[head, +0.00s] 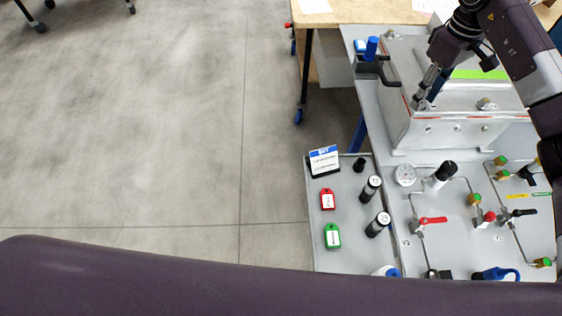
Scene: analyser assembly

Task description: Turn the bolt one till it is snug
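The grey analyser box (400,128) stands at the upper right, with a lid that has a bright green strip. A metal bolt head (487,103) shows on the near right part of its lid, and another (390,34) near the far left corner. I cannot tell which is bolt one. My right gripper (422,98) points down at the near left corner of the lid. Its fingertips are small and partly dark, so I cannot tell whether they hold a bolt there. My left gripper is out of view.
A panel (445,235) with a gauge (404,175), valves and a red handle (433,220) lies in front of the box. A side tray (350,260) holds red and green tags, black cylinders and a small sign (324,160).

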